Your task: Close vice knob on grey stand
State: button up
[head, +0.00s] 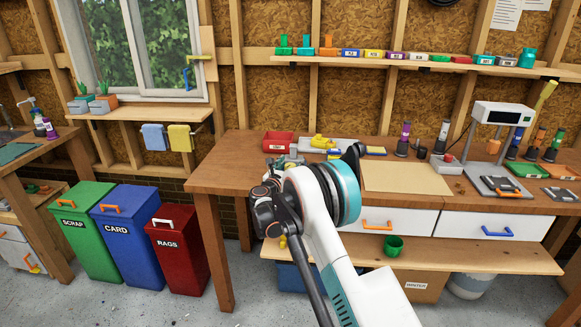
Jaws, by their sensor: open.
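My gripper (264,210) is a dark shape at the left front of the workbench, seen from behind and partly covered by my arm. Its fingertips do not show clearly. A small grey object (283,161) stands on the bench just beyond my arm, beside the red bin, and is partly hidden. It may be the vice on its grey stand, but I cannot make out a knob or whether it is open or closed. I see no contact between my gripper and it.
The wooden workbench (222,178) holds a red bin (278,142), a tan board (405,178) and a white printer-like machine (503,114) at the right. Green, blue and red bins (180,245) stand left of it. A green cup (393,245) sits on the lower shelf.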

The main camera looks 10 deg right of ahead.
jog(key=c, duration=1.1)
jog(key=shift+m+g+h, duration=0.4)
jog(key=shift+h, duration=0.1)
jog(key=o, duration=1.1)
jog(key=v, duration=1.2)
jog(key=shift+a, duration=0.1)
